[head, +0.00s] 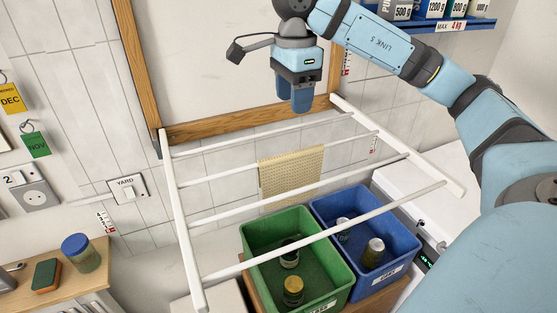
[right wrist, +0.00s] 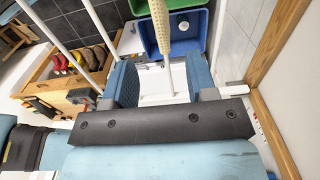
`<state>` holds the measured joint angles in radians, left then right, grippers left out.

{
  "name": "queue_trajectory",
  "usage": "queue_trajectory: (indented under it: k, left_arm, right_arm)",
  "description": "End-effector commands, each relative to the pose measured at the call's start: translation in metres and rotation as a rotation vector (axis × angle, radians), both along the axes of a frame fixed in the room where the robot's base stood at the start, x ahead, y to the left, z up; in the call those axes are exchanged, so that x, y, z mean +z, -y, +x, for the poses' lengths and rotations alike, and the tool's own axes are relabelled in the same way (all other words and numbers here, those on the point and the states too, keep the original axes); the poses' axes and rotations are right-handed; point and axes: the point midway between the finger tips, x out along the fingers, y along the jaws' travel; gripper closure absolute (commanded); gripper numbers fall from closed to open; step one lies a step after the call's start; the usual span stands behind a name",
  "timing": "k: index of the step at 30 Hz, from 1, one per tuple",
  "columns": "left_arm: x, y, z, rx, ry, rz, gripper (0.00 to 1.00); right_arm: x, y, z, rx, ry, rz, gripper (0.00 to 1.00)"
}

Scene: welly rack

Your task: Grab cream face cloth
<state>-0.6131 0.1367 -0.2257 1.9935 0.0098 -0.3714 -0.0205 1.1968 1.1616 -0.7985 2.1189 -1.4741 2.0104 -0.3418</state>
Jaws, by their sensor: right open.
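The cream face cloth (head: 291,174) hangs folded over a middle rail of the white drying rack (head: 178,213). In the right wrist view the cloth (right wrist: 161,24) shows nearly edge-on, at the top centre, beyond the fingertips. My right gripper (head: 302,108) is open and empty, pointing down above the far part of the rack, up and right of the cloth in the head view. In the right wrist view its two blue fingers (right wrist: 163,82) stand apart, with a white rail seen between them. My left gripper is not in view.
A green crate (head: 256,228) and a blue crate (head: 322,203), both holding jars or cans, stand below the rack. A wood-framed board (head: 220,128) is on the wall behind. A shelf (head: 425,27) with containers is at upper right. A wooden bench (head: 80,283) is at lower left.

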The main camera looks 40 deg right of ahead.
Motion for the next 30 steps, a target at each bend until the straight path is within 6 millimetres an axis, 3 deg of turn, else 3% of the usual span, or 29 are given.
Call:
queue_trajectory:
  k: [11, 22, 30]
  left_arm:
    - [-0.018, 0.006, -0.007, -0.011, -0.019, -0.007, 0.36]
    - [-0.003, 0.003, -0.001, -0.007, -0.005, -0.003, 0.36]
    - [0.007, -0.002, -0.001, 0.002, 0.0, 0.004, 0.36]
  right_arm:
    - [-0.056, -0.001, 0.0, 0.001, -0.005, 0.002, 0.48]
    - [-0.088, -0.001, 0.0, 0.001, -0.004, 0.0, 0.48]
    - [-0.126, -0.003, 0.001, 0.0, -0.003, 0.001, 0.48]
